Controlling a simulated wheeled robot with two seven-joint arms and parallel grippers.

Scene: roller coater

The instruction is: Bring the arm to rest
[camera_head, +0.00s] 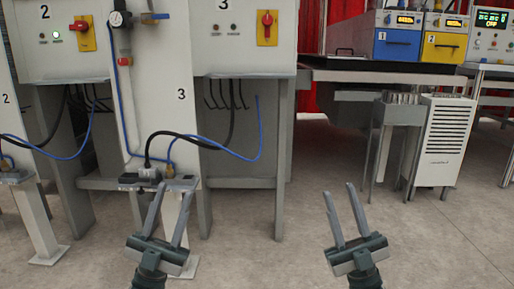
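My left gripper (168,217) is in the lower left-middle of the head view. Its two fingers point up and stand apart, with nothing between them. It overlaps the foot of the grey post and the small pedal-like unit in the picture. My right gripper (345,212) is in the lower right-middle. Its fingers also stand apart and are empty, with bare floor behind them. Both arms come in from the bottom edge, and only their ends show.
White machine cabinets marked 2 (60,14) and 3 (236,12) stand ahead on the left, with red switches and hanging hoses. A white vented unit (444,140) and a blue machine (398,38) stand at the right. The floor (420,235) at lower right is clear.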

